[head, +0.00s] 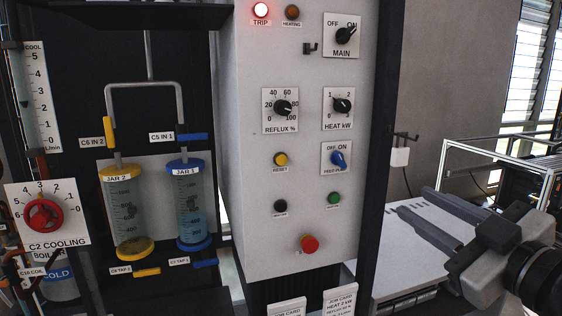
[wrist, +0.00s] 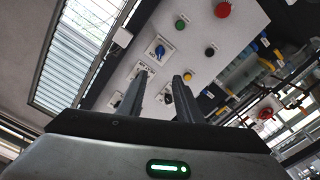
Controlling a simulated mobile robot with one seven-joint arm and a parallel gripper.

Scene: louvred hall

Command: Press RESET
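The TRIP lamp (head: 261,10) glows red.
A red mushroom button (head: 309,244), a black button (head: 280,206) and a green button (head: 334,198) sit below. REFLUX (head: 282,107) and HEAT (head: 342,105) knobs are above. A dark upright post (head: 375,150) edges the panel. Glass jars (head: 127,215) stand left.

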